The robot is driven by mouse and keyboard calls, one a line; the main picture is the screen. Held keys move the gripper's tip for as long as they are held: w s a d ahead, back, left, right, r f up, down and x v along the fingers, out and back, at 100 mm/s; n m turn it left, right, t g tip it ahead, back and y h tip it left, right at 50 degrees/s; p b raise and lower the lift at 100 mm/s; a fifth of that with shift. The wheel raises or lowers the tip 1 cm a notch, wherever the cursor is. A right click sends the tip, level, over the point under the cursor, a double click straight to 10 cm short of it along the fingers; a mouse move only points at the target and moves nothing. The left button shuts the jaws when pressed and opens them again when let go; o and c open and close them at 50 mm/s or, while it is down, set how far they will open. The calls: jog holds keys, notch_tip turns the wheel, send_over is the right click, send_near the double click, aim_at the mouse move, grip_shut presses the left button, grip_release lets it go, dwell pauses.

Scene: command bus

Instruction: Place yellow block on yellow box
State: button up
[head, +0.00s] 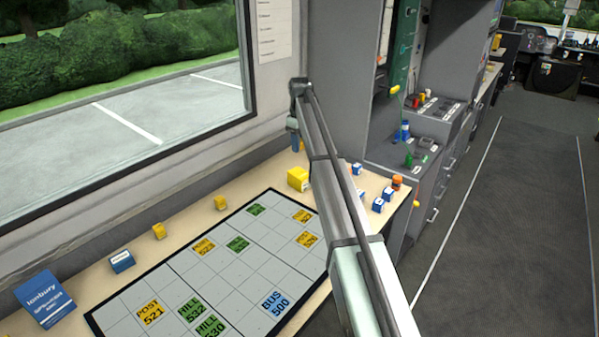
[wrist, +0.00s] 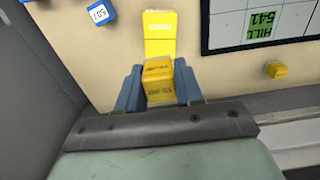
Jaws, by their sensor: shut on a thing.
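My gripper (wrist: 158,86) has blue fingers shut on a yellow block (wrist: 158,72) with small dark print on its faces. The yellow box (wrist: 160,24) lies just beyond the held block in the wrist view, and the block overlaps its near end. I cannot tell whether the two touch. In the head view the yellow box (head: 297,180) sits on the desk beside the window wall, left of my arm. A blue finger of my gripper (head: 295,142) shows above it there; the held block is hidden.
Two small yellow blocks (head: 220,202) (head: 158,231) stand along the window side of the gridded board (head: 225,280). Blue blocks (head: 378,204) and an orange item (head: 397,183) stand right of my arm. A blue box (head: 122,261) and blue sign (head: 45,299) are left.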

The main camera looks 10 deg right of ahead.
aim_at(299, 173)
notch_tip(299, 173, down, 10)
jog(key=shift+r, duration=0.1)
dwell(0.4)
jog(key=o, duration=1)
notch_tip(299, 173, up, 12)
jog(key=shift+r, duration=0.1)
dwell(0.3)
